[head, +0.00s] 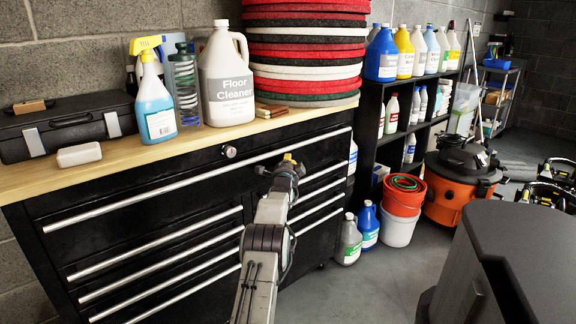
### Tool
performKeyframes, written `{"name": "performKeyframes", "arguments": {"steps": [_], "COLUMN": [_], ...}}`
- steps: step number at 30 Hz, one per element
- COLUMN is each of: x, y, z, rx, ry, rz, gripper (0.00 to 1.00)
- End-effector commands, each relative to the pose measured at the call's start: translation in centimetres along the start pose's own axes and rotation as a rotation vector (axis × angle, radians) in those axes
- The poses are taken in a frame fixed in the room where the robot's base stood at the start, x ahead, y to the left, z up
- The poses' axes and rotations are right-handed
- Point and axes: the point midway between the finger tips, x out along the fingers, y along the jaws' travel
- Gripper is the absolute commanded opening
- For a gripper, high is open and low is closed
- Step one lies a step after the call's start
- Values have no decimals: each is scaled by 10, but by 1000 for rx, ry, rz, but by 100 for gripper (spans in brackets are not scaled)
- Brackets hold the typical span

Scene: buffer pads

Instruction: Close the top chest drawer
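The black tool chest has a wide top drawer (150,206) with a long silver bar handle (120,204) across its front. Its front looks close to flush with the chest, but a small gap cannot be ruled out from this angle. My gripper (286,167) is in front of the right half of the top drawer, at the bar handle and hiding a short piece of it. Contact with the handle cannot be told. The fingertips are small and seen from behind, so their opening is unclear. A yellow bit shows at the tip.
The wooden chest top (110,163) holds a spray bottle (153,95), a floor cleaner jug (226,80), a black case (65,125) and stacked pads (305,50). Lower drawers (160,262) appear shut.

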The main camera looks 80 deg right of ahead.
Motion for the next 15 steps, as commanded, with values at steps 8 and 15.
{"name": "performKeyframes", "arguments": {"steps": [8,15], "x": [0,0], "y": [-1,-3], "z": [0,1], "rx": [0,0], "ry": [0,-2], "rz": [-3,-6], "gripper": [0,0]}}
